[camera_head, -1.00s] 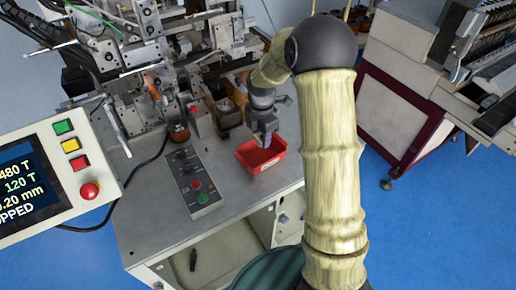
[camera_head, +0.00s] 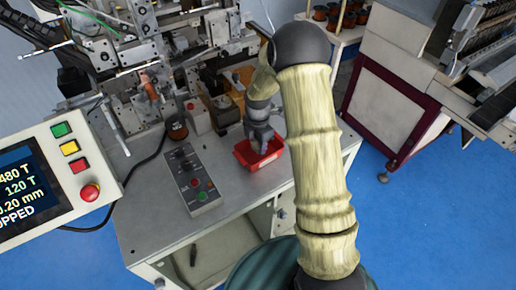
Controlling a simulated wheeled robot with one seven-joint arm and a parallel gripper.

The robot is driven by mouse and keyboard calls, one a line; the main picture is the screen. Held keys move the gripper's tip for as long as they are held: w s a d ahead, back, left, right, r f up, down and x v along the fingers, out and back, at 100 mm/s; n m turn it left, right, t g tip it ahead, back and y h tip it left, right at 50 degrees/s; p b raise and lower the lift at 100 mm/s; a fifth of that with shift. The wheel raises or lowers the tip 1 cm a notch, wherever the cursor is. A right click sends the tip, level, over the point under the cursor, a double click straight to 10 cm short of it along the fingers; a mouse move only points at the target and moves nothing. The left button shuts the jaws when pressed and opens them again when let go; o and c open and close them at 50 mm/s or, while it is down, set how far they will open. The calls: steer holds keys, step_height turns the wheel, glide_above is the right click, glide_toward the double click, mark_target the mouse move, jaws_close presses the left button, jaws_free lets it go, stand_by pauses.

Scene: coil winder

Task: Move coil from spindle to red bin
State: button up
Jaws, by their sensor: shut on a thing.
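The red bin (camera_head: 270,158) sits on the grey worktop, right of the button box. My gripper (camera_head: 262,146) points down into the bin, its tips at or below the rim level. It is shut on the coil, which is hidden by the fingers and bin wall. The winder's spindle area (camera_head: 222,98) lies behind and left of the bin, partly covered by my arm; I cannot make out a coil on it.
A button box (camera_head: 194,180) lies left of the bin. A control screen (camera_head: 50,180) is at the left. A rack with several coils (camera_head: 335,15) stands at the back. The front worktop is clear.

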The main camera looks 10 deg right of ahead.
mark_target(258, 150)
steer(key=shift+f+p, duration=0.55)
steer(key=shift+f, duration=1.3)
steer(key=o, duration=0.9)
steer(key=shift+f, duration=0.1)
steer(key=shift+o, duration=0.2)
step_height(258, 150, up, 12)
steer(key=b, duration=0.3)
steer(key=shift+b, duration=0.3)
steer(key=shift+d, duration=0.15)
